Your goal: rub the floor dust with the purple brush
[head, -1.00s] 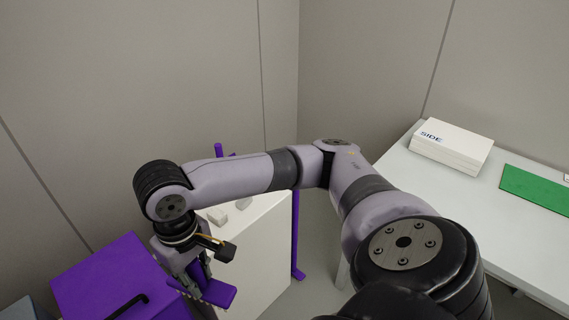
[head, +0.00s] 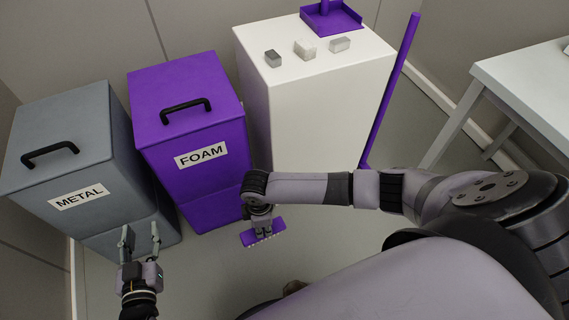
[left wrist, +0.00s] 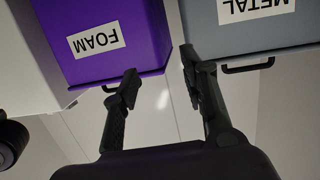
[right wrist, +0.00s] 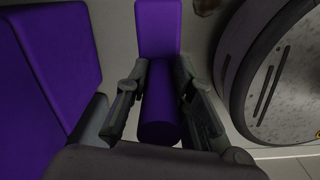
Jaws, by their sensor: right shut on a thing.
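The purple brush (head: 250,239) is held by my right gripper (head: 262,220) low over the floor, in front of the purple bin. In the right wrist view, the fingers (right wrist: 157,80) close around the brush's thick handle (right wrist: 158,115), with its flat block (right wrist: 158,28) beyond. A brown patch (head: 295,287), apparently the floor dust, shows on the floor near my body, partly covered by my arm. A bit of it shows at the right wrist view's top edge (right wrist: 207,5). My left gripper (head: 140,236) is open and empty in front of the grey bin.
The grey METAL bin (head: 75,150) and purple FOAM bin (head: 190,110) stand side by side. A white cabinet (head: 315,120) holds small blocks (head: 305,48) and a purple dustpan (head: 335,20). A purple pole (head: 392,90) stands beside it. A white table (head: 530,85) is at right.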

